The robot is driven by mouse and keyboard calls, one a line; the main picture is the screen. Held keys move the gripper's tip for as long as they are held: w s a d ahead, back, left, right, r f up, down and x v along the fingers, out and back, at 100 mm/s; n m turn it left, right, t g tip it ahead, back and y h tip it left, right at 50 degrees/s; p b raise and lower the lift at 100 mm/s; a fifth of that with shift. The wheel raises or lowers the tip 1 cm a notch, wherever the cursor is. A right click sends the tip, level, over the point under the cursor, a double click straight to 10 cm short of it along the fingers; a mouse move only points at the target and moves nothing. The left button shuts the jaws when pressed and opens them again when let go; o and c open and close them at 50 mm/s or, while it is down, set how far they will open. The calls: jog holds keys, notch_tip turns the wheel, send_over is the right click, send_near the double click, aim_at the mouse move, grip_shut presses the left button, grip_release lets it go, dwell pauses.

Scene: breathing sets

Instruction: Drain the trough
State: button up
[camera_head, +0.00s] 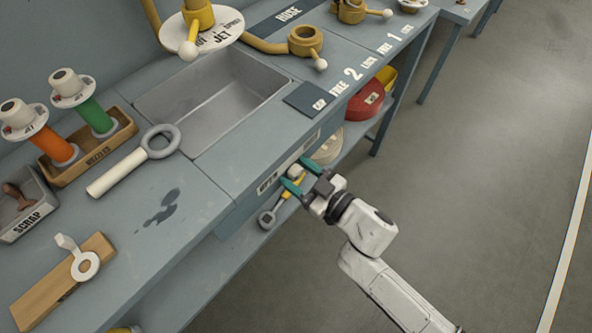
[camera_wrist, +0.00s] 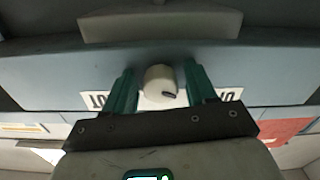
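The trough (camera_head: 215,100) is a grey rectangular basin sunk in the bench top; its floor looks bare, and I cannot tell whether it holds water. Below it, on the bench's front face, a cream knob (camera_head: 295,171) sits on a white lettered label (camera_head: 268,184). My gripper (camera_head: 297,174) is at this knob, its two teal fingers apart. In the wrist view the knob (camera_wrist: 161,86) stands between the fingers of my gripper (camera_wrist: 159,72), with a narrow gap on each side. The label's lettering is partly hidden behind the fingers.
A ring-handled tool (camera_head: 135,160) lies by the trough's near corner. A nozzle tray (camera_head: 85,150), a scrap bin (camera_head: 22,210) and a wooden block (camera_head: 62,280) are at left. A red container (camera_head: 366,100) is on the lower shelf. Floor at right is clear.

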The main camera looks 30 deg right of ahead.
jog(key=c, duration=0.9)
jog(key=shift+n, duration=2.6)
jog(key=o, duration=1.1)
jog(key=shift+c, duration=0.2)
jog(key=shift+s+d, duration=0.1)
jog(key=v, duration=1)
jog(key=shift+s, duration=0.3)
jog(key=shift+d, duration=0.1)
